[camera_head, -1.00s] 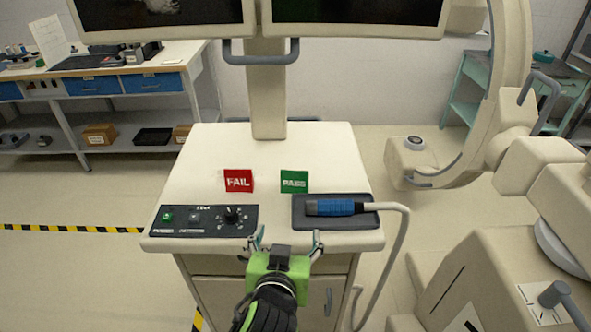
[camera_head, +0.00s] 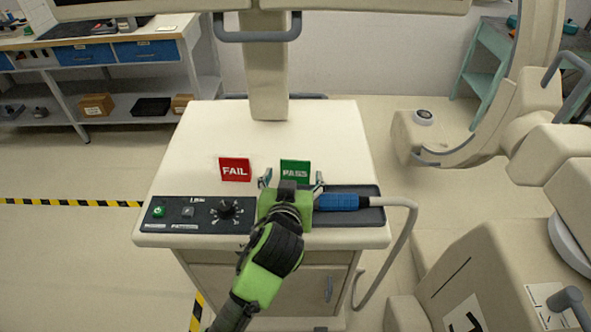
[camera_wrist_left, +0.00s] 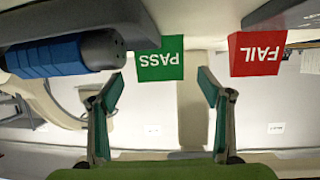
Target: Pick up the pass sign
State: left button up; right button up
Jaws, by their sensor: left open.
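The green pass sign (camera_head: 295,172) stands upright on the white cart top (camera_head: 330,130), to the right of the red fail sign (camera_head: 235,169). My left gripper (camera_head: 291,180) is open, its fingers reaching toward the pass sign from the front, one on each side of it in the picture. In the left wrist view the pass sign (camera_wrist_left: 160,62) appears upside down between and beyond the open fingertips (camera_wrist_left: 158,80), with nothing held. The fail sign (camera_wrist_left: 255,54) is outside the fingers there. My right gripper is not in view.
A blue-handled probe (camera_head: 338,202) lies in a dark tray (camera_head: 372,216) right of the gripper, its cable hanging over the cart's right side. A black control panel (camera_head: 186,213) with a knob is at front left. A monitor column (camera_head: 268,80) rises behind the signs.

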aim_at(295, 167)
pick_arm(q)
jog(key=shift+w+p, duration=0.5)
jog(key=shift+w, duration=0.35)
jog(key=p+x, duration=0.1)
jog(key=x, duration=0.2)
jog(key=shift+w, duration=0.1)
jog(key=shift+w+d+f, duration=0.1)
jog(key=shift+w+f, duration=0.1)
jog(key=shift+w, duration=0.1)
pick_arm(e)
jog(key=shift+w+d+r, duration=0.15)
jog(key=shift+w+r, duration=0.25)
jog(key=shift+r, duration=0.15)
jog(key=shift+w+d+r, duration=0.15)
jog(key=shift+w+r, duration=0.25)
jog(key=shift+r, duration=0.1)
pick_arm(q)
jog(key=c, duration=1)
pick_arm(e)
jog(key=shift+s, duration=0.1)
